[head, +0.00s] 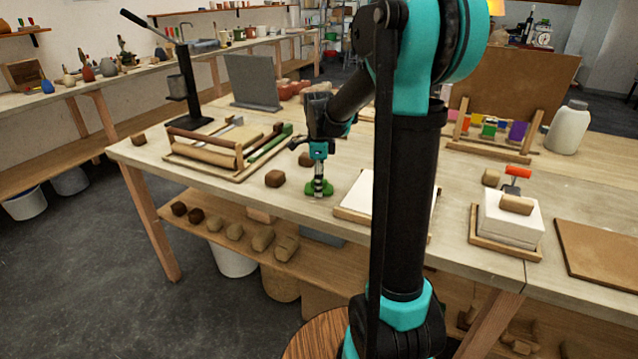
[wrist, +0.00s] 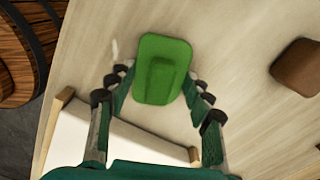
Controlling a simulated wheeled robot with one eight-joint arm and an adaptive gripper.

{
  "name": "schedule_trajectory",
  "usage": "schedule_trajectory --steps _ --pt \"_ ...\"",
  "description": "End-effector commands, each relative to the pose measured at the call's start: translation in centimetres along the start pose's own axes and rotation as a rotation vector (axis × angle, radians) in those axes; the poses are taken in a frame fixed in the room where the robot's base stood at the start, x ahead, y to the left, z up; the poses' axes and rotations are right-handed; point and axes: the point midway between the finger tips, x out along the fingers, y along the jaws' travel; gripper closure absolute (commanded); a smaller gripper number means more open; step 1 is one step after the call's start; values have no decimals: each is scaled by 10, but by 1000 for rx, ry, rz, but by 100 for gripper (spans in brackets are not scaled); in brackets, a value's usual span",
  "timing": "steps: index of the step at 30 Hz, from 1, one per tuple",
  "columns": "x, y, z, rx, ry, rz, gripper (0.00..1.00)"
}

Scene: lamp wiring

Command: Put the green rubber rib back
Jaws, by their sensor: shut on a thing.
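The green rubber rib (head: 322,189) is at the tip of my gripper (head: 319,180), low over the near part of the table. In the wrist view the rib (wrist: 162,62) is a rounded green plate with a raised middle ridge. The fingers of my gripper (wrist: 160,88) stand on both sides of it and are shut on it. I cannot tell whether the rib touches the tabletop. A wooden rack (head: 490,149) with several coloured pieces, orange, green and purple among them, stands at the right.
A brown block (head: 275,179) lies left of my gripper. A white slab on a wooden board (head: 353,212) lies to its right, partly behind my arm. A tray of wooden tools (head: 205,160) is further left. A stack of white sheets (head: 510,222) and a pale bottle (head: 568,128) stand at the right.

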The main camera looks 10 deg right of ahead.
Motion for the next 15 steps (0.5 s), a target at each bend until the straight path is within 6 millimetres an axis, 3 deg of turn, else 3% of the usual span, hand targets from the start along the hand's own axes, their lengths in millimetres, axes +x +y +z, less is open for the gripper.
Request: schedule_trajectory --steps 8,9,13,15 --pt "2 0 0 0 0 0 86" --pt "2 0 0 0 0 0 47" --pt "2 0 0 0 0 0 31" --pt "2 0 0 0 0 0 29"
